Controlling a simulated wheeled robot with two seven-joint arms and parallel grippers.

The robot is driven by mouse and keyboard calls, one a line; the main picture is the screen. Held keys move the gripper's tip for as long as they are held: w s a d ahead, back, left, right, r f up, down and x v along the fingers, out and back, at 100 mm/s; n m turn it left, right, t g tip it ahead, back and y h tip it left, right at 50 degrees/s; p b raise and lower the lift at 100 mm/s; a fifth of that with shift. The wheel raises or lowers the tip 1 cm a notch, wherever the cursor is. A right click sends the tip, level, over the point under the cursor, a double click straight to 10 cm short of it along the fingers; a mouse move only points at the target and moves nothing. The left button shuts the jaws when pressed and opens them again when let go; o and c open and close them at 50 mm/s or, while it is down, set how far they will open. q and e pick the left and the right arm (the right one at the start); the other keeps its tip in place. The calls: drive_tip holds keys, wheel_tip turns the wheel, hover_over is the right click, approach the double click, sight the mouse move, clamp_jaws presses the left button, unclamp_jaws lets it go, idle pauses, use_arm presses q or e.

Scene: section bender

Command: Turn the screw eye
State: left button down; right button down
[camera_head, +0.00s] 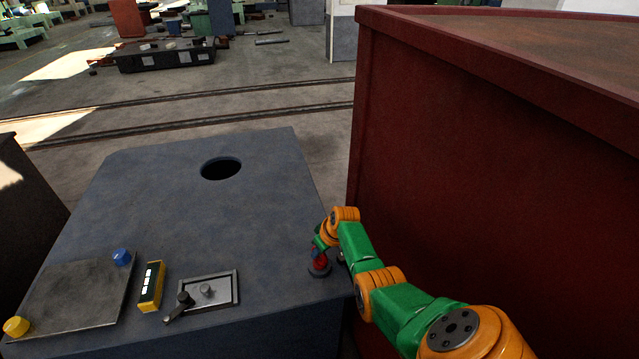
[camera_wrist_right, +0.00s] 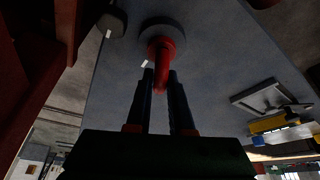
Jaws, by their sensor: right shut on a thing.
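The screw eye (camera_head: 318,266) is red on a round dark base and stands at the right edge of the blue-grey bench top (camera_head: 240,225). In the right wrist view, the red screw eye (camera_wrist_right: 166,50) rises from its round grey base. My right gripper (camera_head: 321,246) comes down on it from the right and partly hides it in the head view. In the right wrist view, the two dark fingers of the gripper (camera_wrist_right: 161,76) are shut on the red part. My left gripper is in neither view.
A tall red cabinet (camera_head: 450,150) stands close to the right of my arm. On the bench lie a crank plate (camera_head: 225,290), a yellow box (camera_head: 151,288) and a grey plate (camera_head: 75,297) with blue and yellow knobs. The bench has a round hole (camera_head: 221,168); its middle is clear.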

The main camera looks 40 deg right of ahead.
drive_tip(key=m+h+p, duration=0.1)
drive_tip(key=m, duration=0.1)
drive_tip(key=shift+r+m, duration=0.1)
drive_tip(key=shift+m, duration=0.3)
drive_tip(key=m+h+p, duration=0.1)
drive_tip(key=m, duration=0.1)
drive_tip(key=shift+a+m+g, duration=0.1)
drive_tip(key=shift+m+g, duration=0.2)
drive_tip(key=shift+g, duration=0.1)
drive_tip(key=m, duration=0.2)
drive_tip(key=shift+f+m+g+h+b, duration=0.25)
drive_tip(key=shift+m+g+h+b, duration=0.05)
drive_tip(key=shift+m+h, duration=0.1)
drive_tip(key=shift+m+b, duration=0.45)
drive_tip(key=shift+m, duration=0.45)
drive_tip(key=m+g+h+b, duration=0.1)
drive_tip(key=m+b, duration=0.1)
drive_tip(key=shift+f+m, duration=0.15)
drive_tip(key=shift+m, duration=0.25)
drive_tip(key=m+g+b, duration=0.2)
drive_tip(key=m+b, duration=0.3)
drive_tip(key=b, duration=0.2)
drive_tip(key=shift+m+g+b, duration=0.5)
drive_tip(key=shift+m+b, duration=0.4)
drive_tip(key=shift+b, duration=0.25)
drive_tip(key=shift+s+r, duration=0.1)
drive_tip(key=shift+r, duration=0.1)
